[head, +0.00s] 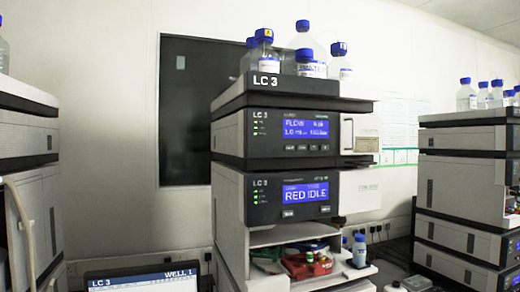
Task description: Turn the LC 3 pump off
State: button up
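The LC 3 stack (228,195) stands in the middle of the head view. Its upper module, the pump (270,142), is labelled LC 3 and has a lit blue display (305,129) that reads FLOW with small figures I cannot read surely. Small green lights glow left of the display, and a row of small buttons (306,148) sits below it. The module beneath (270,205), also marked LC 3, shows RED IDLE on a blue display (306,193) with green lights beside it. My gripper is not in view.
Blue-capped bottles (303,40) stand in the tray (300,87) on top. A screen (140,280) is at lower left. Other stacks flank at left (28,140) and right (460,165).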

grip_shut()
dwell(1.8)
